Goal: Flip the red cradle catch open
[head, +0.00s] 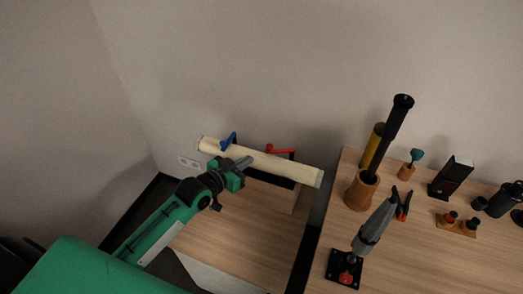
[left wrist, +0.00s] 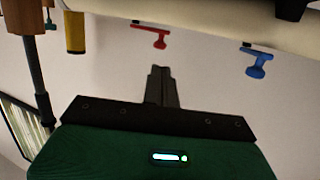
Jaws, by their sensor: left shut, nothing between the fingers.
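The red cradle catch (head: 280,150) lies along the top of a long cream tube (head: 305,173) on the left wooden table. A blue catch (head: 228,142) stands farther left on the same tube. In the left wrist view, the red catch (left wrist: 151,36) is up and slightly left of my fingers, and the blue catch (left wrist: 258,61) is at the right. My left gripper (head: 246,160) is shut and empty, in front of the tube between the two catches in the head view. Its closed fingers also show in the left wrist view (left wrist: 161,72), apart from the red catch. My right gripper is not visible.
The wall (head: 270,60) rises close behind. Bare wood (head: 245,235) lies in front of the tube.

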